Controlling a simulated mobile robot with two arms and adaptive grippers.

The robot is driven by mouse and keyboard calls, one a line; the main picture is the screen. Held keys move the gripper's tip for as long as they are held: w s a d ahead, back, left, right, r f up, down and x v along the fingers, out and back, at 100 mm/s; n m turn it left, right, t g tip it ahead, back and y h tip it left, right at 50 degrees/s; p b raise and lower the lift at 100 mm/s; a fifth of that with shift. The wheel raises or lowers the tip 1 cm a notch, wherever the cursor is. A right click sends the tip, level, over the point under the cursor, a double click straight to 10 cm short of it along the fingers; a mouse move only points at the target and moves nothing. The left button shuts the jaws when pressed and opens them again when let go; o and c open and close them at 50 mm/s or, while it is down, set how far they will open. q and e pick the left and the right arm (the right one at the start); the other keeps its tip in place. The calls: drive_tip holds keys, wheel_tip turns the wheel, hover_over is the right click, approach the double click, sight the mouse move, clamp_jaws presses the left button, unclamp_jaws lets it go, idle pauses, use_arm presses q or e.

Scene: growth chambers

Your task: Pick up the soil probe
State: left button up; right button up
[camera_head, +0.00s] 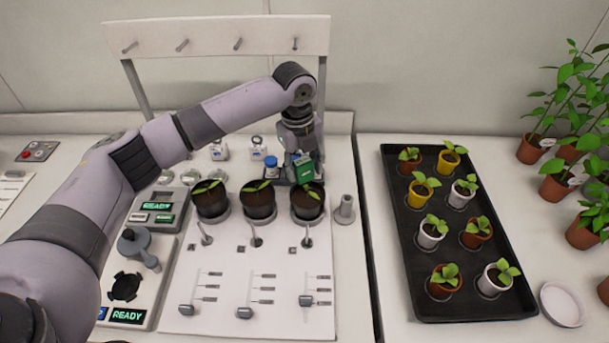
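My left arm reaches in from the left, and its gripper (302,152) points down behind the rightmost of three dark pots. A small green device (305,170) with a pale label, which may be the soil probe, is right at the gripper's fingers, just above the rightmost pot (307,205). The fingers are small and partly hidden by the green device, so I cannot tell whether they are closed on it. The device's lower end is hidden or too small to make out. My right gripper is not in view.
The middle pot (258,203) and left pot (211,203) stand beside it on a white panel (225,262) with sliders. A grey stand (345,210) is close on the right. A rack with pegs (220,37) rises behind. A black seedling tray (408,250) lies further right.

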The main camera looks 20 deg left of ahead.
use_arm(q)
drive_tip(key=c, duration=0.9)
drive_tip(key=shift+r, duration=0.2)
